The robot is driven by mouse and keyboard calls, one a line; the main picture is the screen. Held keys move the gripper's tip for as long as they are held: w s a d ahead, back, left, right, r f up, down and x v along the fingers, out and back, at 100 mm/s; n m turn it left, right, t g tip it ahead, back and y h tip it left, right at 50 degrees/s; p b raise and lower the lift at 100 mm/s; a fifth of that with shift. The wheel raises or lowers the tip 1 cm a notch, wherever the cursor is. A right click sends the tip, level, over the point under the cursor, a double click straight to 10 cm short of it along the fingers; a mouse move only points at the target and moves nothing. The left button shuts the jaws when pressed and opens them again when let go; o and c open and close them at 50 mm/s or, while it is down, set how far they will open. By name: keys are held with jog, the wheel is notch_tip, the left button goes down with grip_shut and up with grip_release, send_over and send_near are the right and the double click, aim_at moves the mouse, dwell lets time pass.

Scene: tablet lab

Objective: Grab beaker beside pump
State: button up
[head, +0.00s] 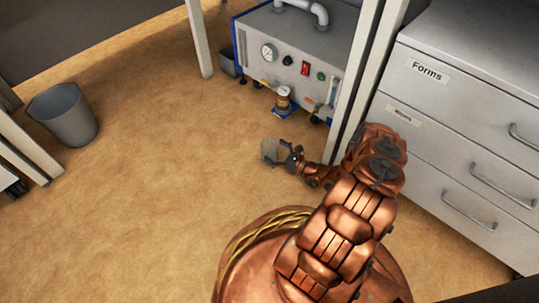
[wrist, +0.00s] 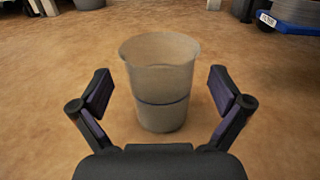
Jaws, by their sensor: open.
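My gripper (wrist: 161,92) is open, with one finger on each side of the beaker and visible gaps to both. In the head view my gripper (head: 287,157) is at the beaker's right side and partly covers it.
A grey waste bin (head: 66,115) stands at the left. A white drawer cabinet (head: 455,120) is at the right, beside a table leg (head: 362,85). A small brownish container (head: 283,99) sits at the pump's front. The floor left of the beaker is clear.

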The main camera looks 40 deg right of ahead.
jog(key=shift+b+x, duration=0.45)
jog(key=shift+x, duration=0.8)
jog(key=c, duration=1.2)
jog(key=shift+r, duration=0.15)
